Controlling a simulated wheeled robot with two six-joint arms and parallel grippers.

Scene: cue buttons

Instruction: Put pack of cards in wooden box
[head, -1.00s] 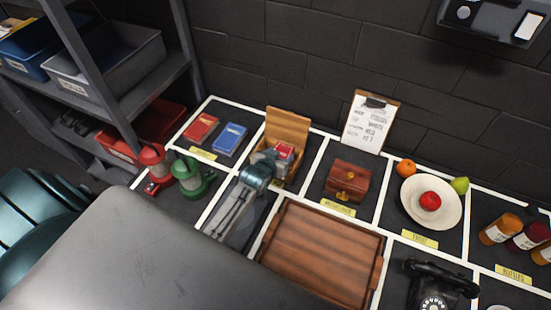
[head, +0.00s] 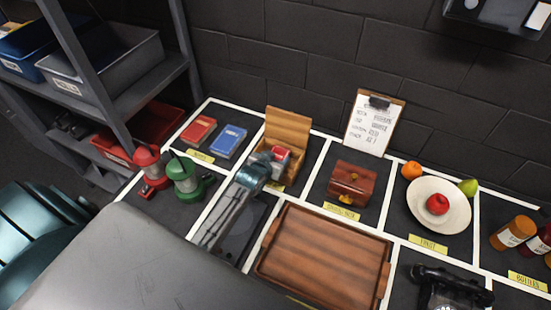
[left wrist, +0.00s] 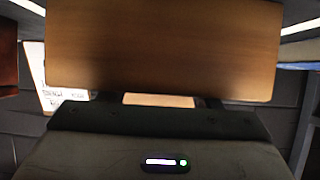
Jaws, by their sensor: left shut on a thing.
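The wooden box (head: 288,125) stands open at the back of the table, its lid raised against the wall side. In the left wrist view its lid (left wrist: 165,50) fills the upper part. My left gripper (head: 275,157) is over the box's opening, in front of the lid. It is shut on a small red and white pack of cards (head: 281,152). The gripper hides much of the box's inside and front, so I cannot tell how deep the pack is. My right gripper is not in view.
A red pack (head: 199,130) and a blue pack (head: 229,140) lie left of the box. A brown chest (head: 352,183) stands right of it. A wooden tray (head: 322,257) lies in front. Lanterns (head: 185,178) stand at the left, and a clipboard (head: 374,122) leans at the back.

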